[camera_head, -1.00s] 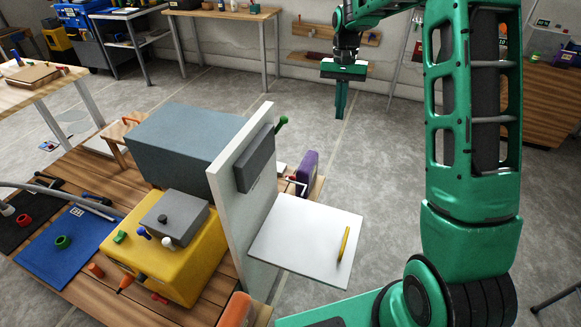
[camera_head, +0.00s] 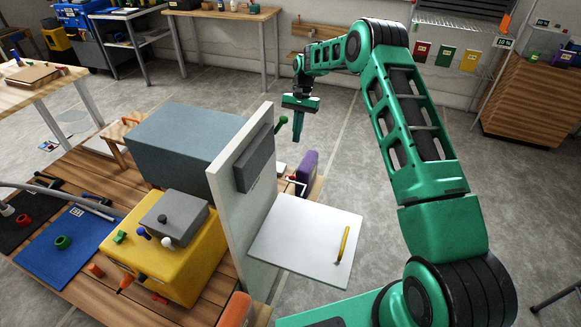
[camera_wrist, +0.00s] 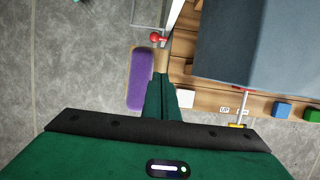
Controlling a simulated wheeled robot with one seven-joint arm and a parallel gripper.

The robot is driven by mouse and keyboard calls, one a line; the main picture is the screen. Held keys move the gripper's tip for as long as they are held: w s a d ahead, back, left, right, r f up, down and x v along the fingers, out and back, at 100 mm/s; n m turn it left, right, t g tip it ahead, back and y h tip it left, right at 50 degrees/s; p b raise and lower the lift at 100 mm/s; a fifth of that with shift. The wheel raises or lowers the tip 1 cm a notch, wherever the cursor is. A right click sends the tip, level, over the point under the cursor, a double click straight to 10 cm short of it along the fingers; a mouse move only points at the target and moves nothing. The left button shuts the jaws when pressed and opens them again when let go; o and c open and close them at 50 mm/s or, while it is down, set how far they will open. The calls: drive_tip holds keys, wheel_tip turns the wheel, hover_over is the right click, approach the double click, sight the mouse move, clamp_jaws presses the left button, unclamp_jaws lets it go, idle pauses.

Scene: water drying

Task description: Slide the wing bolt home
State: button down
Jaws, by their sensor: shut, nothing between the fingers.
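My gripper (camera_head: 297,138) is shut and empty, pointing down beyond the upright pale panel (camera_head: 238,158). Its fingers also show in the wrist view (camera_wrist: 161,92). I cannot tell for certain which part is the wing bolt. A green-ended lever (camera_head: 281,121) sticks out of the dark grey block (camera_head: 255,160) on the panel; the gripper appears just right of it in the picture. In the wrist view a red knob (camera_wrist: 158,37) lies ahead of the fingertips, apart from them. A metal rod (camera_wrist: 243,104) with a yellow foot stands right of the fingers.
A purple block (camera_head: 307,166) stands close to the gripper and lies left of the fingers in the wrist view. A white board (camera_head: 300,245) with a yellow handle (camera_head: 343,244) juts from the panel. A large grey-blue box (camera_head: 180,140) stands behind it.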

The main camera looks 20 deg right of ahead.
drive_tip(key=shift+f, duration=0.1)
drive_tip(key=s+a+f, duration=0.4)
drive_tip(key=s+f, duration=0.1)
drive_tip(key=f, duration=0.5)
drive_tip(key=shift+s, duration=0.3)
